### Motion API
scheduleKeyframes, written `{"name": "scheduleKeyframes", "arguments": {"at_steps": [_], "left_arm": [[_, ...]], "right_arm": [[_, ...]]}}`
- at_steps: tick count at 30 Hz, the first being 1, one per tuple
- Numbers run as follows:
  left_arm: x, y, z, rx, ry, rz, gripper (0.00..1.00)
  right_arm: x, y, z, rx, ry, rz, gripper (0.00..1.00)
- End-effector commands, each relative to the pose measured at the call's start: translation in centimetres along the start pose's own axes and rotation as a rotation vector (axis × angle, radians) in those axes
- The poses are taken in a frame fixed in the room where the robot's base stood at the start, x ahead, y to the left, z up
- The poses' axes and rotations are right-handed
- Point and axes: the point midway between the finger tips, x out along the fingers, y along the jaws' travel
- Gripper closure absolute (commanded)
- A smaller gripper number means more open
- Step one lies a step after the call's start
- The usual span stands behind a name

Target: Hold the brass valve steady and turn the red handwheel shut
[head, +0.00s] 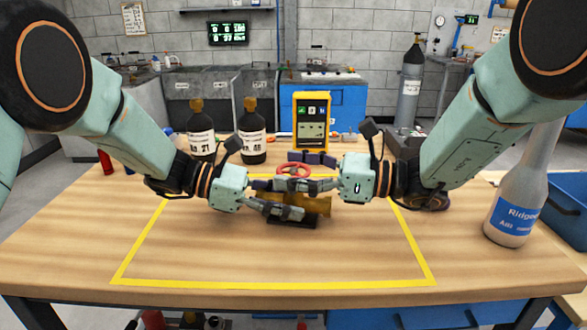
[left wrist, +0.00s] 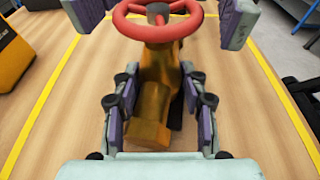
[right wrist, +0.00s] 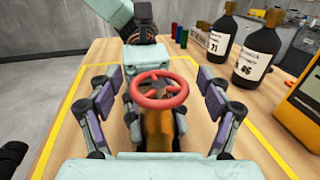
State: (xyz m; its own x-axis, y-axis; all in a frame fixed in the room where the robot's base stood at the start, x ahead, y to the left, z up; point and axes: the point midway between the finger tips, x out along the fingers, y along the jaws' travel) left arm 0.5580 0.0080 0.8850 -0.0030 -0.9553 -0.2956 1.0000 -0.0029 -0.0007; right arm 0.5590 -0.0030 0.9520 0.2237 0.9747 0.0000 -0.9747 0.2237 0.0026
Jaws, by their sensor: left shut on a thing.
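The brass valve (head: 318,204) stands on a dark base inside the yellow outline, with the red handwheel (head: 293,169) on top. My left gripper (head: 287,202) is low at the valve, shut on its brass body (left wrist: 155,85), with one finger on each side in the left wrist view. My right gripper (head: 290,185) is higher, at handwheel level. In the right wrist view its fingers are spread wide on either side of the red handwheel (right wrist: 160,90), with visible gaps to the rim. The fingers hide part of the valve body.
Two dark bottles (head: 252,140) and a yellow meter (head: 311,121) stand behind the valve. A grey bottle (head: 515,205) stands at the right edge. The front of the yellow outline (head: 270,283) is clear.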

Motion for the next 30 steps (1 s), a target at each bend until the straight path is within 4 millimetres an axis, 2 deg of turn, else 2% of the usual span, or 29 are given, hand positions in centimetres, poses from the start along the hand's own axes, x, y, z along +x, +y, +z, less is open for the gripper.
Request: {"name": "scheduleKeyframes", "arguments": {"at_steps": [2,19,25,30], "left_arm": [[-0.05,0.06,0.19,0.003,-0.003,0.001,0.74],[-0.05,0.04,0.19,0.003,-0.003,0.000,0.74],[-0.04,0.02,0.19,0.003,-0.003,0.000,0.74],[-0.02,-0.01,0.19,0.003,-0.003,-0.001,0.74]], "right_arm": [[-0.02,0.00,0.01,0.000,0.000,0.000,0.29],[-0.03,-0.03,0.02,0.000,0.000,-0.001,0.77],[0.08,0.04,0.10,0.000,-0.001,-0.042,0.77],[0.12,0.11,0.10,0.001,0.000,-0.156,0.77]]}}
